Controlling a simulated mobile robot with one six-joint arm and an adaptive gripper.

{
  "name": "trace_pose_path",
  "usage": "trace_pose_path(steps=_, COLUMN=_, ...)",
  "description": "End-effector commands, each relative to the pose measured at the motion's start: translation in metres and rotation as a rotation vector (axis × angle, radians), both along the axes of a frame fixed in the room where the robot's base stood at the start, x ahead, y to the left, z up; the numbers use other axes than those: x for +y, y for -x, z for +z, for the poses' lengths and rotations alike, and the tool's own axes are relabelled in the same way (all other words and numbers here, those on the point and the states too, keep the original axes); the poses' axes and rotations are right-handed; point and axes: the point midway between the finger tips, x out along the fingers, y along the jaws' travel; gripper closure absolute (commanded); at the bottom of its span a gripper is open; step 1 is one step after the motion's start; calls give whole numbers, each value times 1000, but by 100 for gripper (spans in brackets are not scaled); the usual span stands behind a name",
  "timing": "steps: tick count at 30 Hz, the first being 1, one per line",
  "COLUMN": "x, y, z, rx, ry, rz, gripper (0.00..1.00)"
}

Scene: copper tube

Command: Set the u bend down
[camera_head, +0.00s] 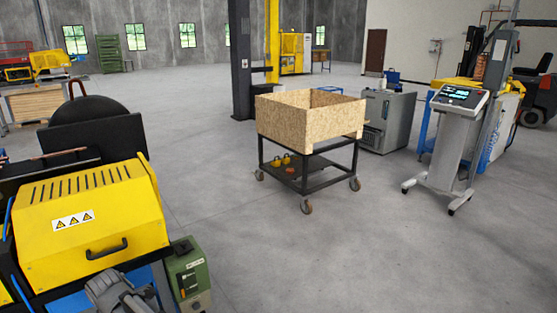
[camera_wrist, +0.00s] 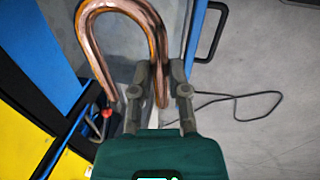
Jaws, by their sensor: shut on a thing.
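The copper U bend (camera_wrist: 121,8) shows in the wrist view with its curve toward the top of the picture. Its right leg passes between the two fingers of my gripper (camera_wrist: 161,75), which is shut on it. The left leg hangs free to the left of the fingers. The U bend is held above the floor beside blue and yellow machine parts. In the head view, part of my grey arm (camera_head: 120,291) shows at the bottom left, and I cannot make out the held U bend there.
A chipboard box (camera_head: 300,124) sits on a black wheeled cart (camera_head: 307,168) mid-floor. A yellow machine cover (camera_head: 90,220) and a green box (camera_head: 189,275) stand at left. A control stand (camera_head: 445,145) is at right. Floor in front of the cart is clear.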

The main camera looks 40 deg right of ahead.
Motion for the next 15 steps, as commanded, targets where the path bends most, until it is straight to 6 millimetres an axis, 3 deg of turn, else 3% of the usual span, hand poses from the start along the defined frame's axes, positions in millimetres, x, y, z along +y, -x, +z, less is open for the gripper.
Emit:
trace_pose_path(steps=1, x=0, y=0, z=17, rx=0, ry=0, rz=0, gripper=100)
trace_pose_path(steps=15, x=0, y=0, z=95, rx=0, ry=0, rz=0, gripper=100)
